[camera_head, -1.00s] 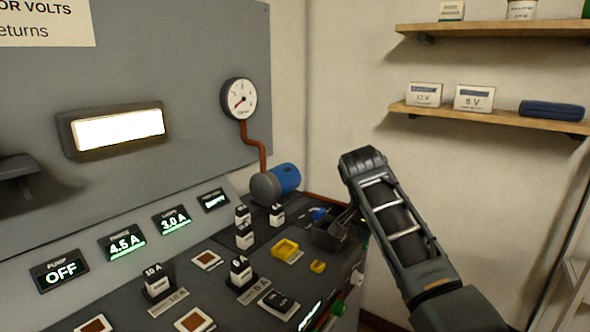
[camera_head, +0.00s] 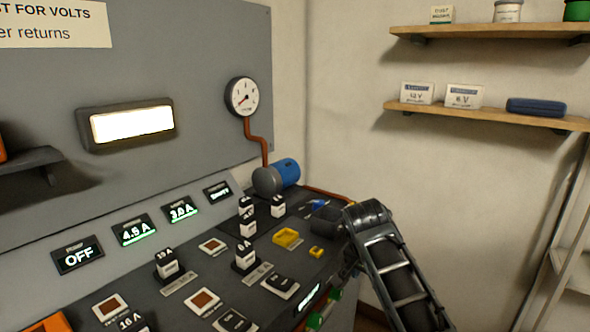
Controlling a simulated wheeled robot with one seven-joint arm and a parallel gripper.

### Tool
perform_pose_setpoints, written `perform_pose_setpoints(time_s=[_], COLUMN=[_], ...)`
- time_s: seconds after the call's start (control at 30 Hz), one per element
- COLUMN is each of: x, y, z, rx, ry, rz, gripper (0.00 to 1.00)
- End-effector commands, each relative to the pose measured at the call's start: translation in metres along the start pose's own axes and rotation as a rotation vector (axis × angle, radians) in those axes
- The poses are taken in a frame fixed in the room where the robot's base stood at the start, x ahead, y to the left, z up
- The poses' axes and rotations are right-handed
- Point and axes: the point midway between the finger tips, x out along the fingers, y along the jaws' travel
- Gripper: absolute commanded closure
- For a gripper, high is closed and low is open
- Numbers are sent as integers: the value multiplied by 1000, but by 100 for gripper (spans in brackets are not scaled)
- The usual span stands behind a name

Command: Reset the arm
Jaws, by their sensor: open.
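My arm comes up from the lower right, with its bent upper end near the right edge of the control bench (camera_head: 225,265). My gripper (camera_head: 347,264) shows only as small dark parts below and left of that bend, beside the bench's right edge. It is open, and nothing shows between its fingers. The rest of it is hidden behind my arm.
Black-and-white blocks (camera_head: 247,256), yellow pieces (camera_head: 286,238) and a dark bin (camera_head: 327,222) sit on the bench. A blue motor (camera_head: 286,172) stands at the back below a round gauge (camera_head: 242,97). Wall shelves (camera_head: 490,116) are at right; the wall between is clear.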

Motion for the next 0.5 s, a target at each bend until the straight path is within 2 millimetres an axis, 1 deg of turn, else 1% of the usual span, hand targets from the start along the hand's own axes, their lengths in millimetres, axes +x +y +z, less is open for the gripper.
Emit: perform_pose_setpoints(time_s=[0.03, 0.17, 0.27, 0.3, 0.37, 0.4, 0.47, 0.5], x=[11, 37, 60, 68, 78, 84, 90, 94], y=[5, 16, 31, 37, 48, 56, 68, 77], z=[12, 44, 78, 93, 113, 127, 147, 160], rx=[-14, -55, -94, -111, -134, -147, -166, -179], ry=[-2, 7, 19, 27, 40, 49, 66, 77], rz=[-14, -70, -128, -152, -189, -211, -245, -266], gripper=[32, 32, 32, 32, 32, 32, 32, 32])
